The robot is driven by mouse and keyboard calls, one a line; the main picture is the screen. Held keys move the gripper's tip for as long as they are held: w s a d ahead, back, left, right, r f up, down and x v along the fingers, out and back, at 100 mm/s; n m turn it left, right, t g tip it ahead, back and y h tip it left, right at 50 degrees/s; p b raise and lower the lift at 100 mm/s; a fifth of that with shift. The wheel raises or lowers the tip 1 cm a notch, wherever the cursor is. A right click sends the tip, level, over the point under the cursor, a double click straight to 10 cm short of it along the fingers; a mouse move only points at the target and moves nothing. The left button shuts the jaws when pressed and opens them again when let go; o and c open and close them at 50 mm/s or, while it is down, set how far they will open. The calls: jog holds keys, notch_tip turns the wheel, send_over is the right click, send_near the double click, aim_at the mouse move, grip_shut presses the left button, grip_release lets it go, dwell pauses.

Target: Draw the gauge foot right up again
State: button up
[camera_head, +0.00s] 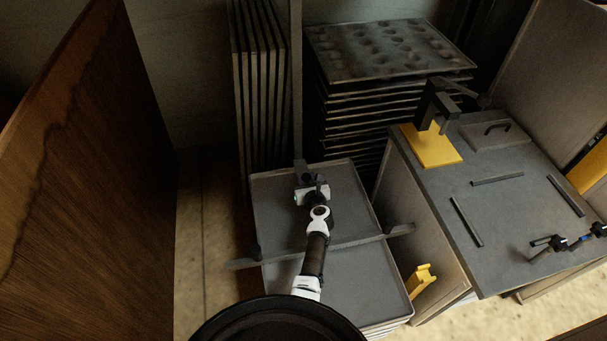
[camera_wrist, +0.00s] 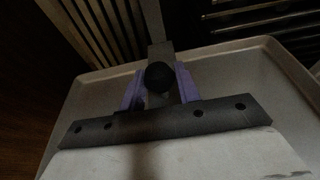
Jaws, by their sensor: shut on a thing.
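A tall grey post (camera_head: 297,80) stands at the far edge of the top tray (camera_head: 262,197). A dark block, apparently the gauge foot (camera_head: 300,168), is at its lower end. In the wrist view the post (camera_wrist: 152,22) runs down to a grey block (camera_wrist: 160,52) with a round black knob (camera_wrist: 159,77) in front. My gripper (camera_head: 304,182) is over the far part of the tray. Its purple fingers (camera_wrist: 159,92) are on either side of the knob, shut on it. The foot's underside is hidden, so I cannot tell whether it touches the tray.
Upright panels (camera_head: 260,70) and a tray stack (camera_head: 375,50) stand behind. A bench (camera_head: 500,215) with a yellow plate (camera_head: 432,147) is at right, a wooden panel (camera_head: 95,160) at left.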

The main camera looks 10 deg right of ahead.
jog(key=shift+r+p, duration=5)
jog(key=shift+r, duration=0.05)
notch_tip(320, 180, up, 10)
jog(key=p, duration=0.9)
jog(key=shift+p, duration=0.4)
notch_tip(320, 180, up, 10)
jog(key=shift+r, duration=0.15)
notch_tip(320, 180, up, 10)
